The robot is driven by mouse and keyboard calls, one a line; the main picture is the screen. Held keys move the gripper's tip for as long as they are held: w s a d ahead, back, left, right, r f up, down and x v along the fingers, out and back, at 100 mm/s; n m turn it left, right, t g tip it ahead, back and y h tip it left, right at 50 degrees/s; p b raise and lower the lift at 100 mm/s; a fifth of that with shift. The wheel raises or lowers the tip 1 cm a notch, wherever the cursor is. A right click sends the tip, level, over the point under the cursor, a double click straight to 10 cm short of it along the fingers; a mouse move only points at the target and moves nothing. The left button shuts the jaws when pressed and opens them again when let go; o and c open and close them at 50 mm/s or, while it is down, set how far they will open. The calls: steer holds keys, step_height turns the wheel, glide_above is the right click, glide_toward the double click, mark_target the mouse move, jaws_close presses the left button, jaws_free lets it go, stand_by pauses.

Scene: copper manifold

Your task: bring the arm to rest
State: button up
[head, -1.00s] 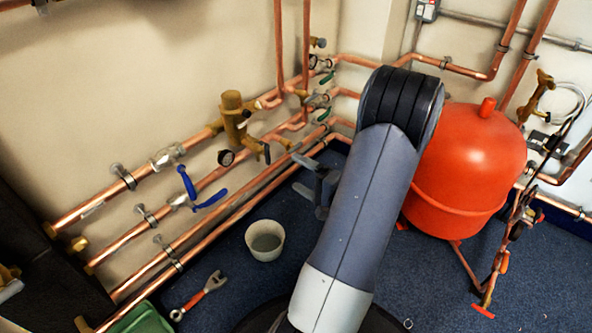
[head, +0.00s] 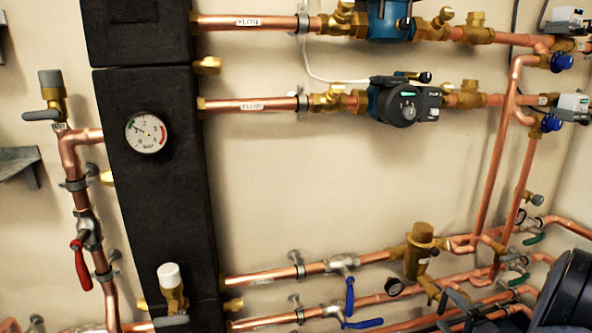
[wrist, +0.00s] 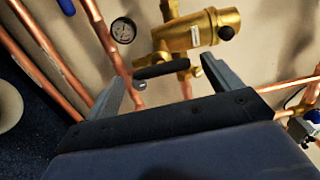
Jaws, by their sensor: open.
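My gripper (wrist: 163,88) is open in the wrist view, its two grey fingers spread wide with nothing held. A black lever handle (wrist: 160,70) and a brass fitting (wrist: 200,32) show beyond the fingertips; I cannot tell how far away they are. In the head view my gripper (head: 458,309) is partly visible at the bottom, in front of the lower copper pipes. My dark arm joint (head: 572,290) shows at the lower right edge; the rest of the arm is out of view.
Copper pipes (head: 290,265) run along the wall close behind my gripper. A black manifold block (head: 160,200) stands left. In the wrist view a pale bucket (wrist: 8,106) shows left.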

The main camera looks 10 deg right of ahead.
steer(key=shift+w, duration=1)
steer(key=shift+s, duration=0.1)
